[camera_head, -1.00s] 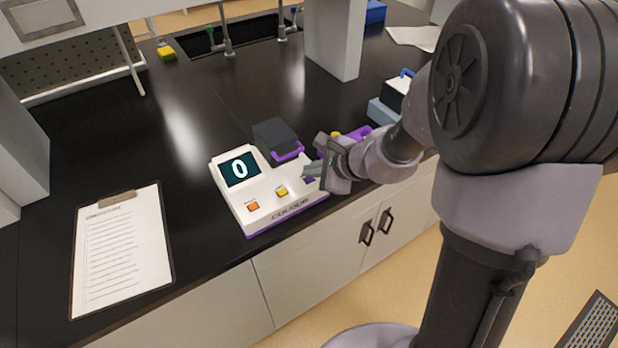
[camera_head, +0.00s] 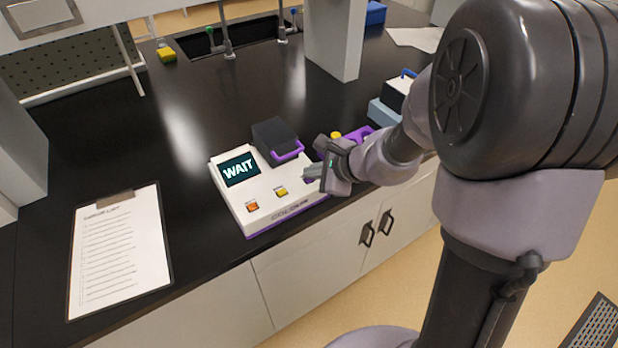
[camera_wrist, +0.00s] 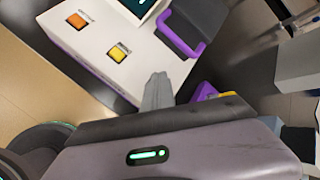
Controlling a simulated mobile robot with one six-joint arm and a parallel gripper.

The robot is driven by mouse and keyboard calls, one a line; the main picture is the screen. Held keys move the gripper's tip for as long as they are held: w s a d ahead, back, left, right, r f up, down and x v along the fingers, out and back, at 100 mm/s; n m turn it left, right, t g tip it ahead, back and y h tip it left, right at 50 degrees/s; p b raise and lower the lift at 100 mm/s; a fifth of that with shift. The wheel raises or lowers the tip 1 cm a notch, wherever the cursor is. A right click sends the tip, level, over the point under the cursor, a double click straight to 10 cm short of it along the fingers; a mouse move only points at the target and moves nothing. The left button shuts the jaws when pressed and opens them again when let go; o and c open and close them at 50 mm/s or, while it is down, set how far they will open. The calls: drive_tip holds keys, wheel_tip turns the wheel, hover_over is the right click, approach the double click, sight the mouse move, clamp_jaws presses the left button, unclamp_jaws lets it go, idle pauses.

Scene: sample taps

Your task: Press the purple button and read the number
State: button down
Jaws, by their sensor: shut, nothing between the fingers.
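The white colour meter (camera_head: 262,203) sits on the black bench, and its screen (camera_head: 240,170) reads "WAIT". It has an orange button (camera_head: 252,207) and a yellow button (camera_head: 281,192) on its top. My gripper (camera_head: 309,172) is shut and empty, with its fingertips at the right end of the button row. The purple button there is almost wholly hidden by my fingers; I cannot tell whether they touch it. In the wrist view, my shut fingertips (camera_wrist: 158,80) point at the meter (camera_wrist: 125,35), right of the yellow button (camera_wrist: 119,52), and cover the purple button.
A dark lidded block with a purple handle (camera_head: 288,155) stands at the meter's back right. A purple holder (camera_head: 358,134) lies behind my wrist. A clipboard (camera_head: 118,255) lies at left. A pillar (camera_head: 335,40) stands behind. The bench between clipboard and meter is clear.

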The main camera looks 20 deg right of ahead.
sight(312, 182)
drive_tip(key=shift+r+p, duration=0.55)
drive_tip(key=shift+r, duration=0.2)
drive_tip(key=shift+r, duration=0.15)
wheel_tip(312, 182, up, 5)
drive_tip(key=p, duration=0.4)
idle(0.5)
